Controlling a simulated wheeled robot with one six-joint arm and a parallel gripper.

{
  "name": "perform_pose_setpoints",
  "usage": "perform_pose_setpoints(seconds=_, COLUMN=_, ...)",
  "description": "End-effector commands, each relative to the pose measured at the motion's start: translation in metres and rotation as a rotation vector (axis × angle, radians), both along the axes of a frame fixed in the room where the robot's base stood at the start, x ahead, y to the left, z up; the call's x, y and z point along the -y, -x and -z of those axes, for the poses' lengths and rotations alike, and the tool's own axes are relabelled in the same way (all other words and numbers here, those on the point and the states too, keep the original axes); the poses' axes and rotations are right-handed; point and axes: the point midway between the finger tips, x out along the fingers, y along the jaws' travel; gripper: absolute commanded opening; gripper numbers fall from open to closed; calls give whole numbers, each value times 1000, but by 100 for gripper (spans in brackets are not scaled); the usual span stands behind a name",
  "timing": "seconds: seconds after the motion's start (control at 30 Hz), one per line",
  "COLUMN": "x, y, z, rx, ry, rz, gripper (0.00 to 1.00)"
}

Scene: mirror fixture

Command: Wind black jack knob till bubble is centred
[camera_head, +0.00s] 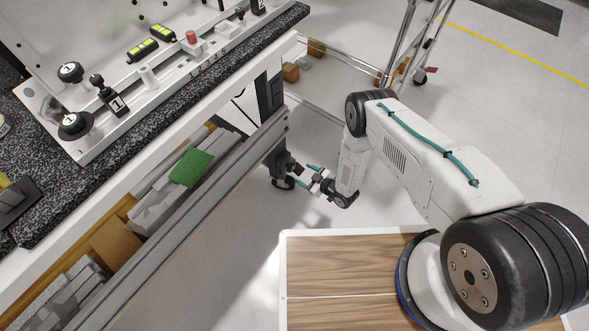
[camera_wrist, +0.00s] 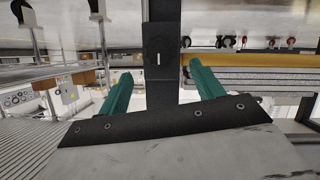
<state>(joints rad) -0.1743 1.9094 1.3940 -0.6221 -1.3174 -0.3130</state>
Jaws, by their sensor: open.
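Two round black knobs with white-marked tops stand on the fixture plate at the upper left of the head view, one nearer (camera_head: 75,125) and one farther (camera_head: 70,72). I cannot tell which is the jack knob. Two green-yellow vials (camera_head: 142,50) lie on the plate to their right; their bubbles are too small to read. My gripper (camera_head: 308,176) is low beside the bench, right of and below the fixture and well away from the knobs. Its two teal fingers are apart in the wrist view (camera_wrist: 160,70). No knob is visibly held.
A black clamp (camera_head: 108,98) and a red knob (camera_head: 192,37) stand on the plate. The bench's white front rail (camera_head: 150,178) and lower grey beam (camera_head: 190,225) lie left of my gripper. Open floor (camera_head: 490,100) lies right.

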Motion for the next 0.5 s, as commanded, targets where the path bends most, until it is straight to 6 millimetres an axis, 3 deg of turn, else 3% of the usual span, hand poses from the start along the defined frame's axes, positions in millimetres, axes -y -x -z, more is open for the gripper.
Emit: perform_pose_setpoints(seconds=0.5, x=-48, y=-43, z=26, rx=0, ry=0, rz=-1, gripper=66)
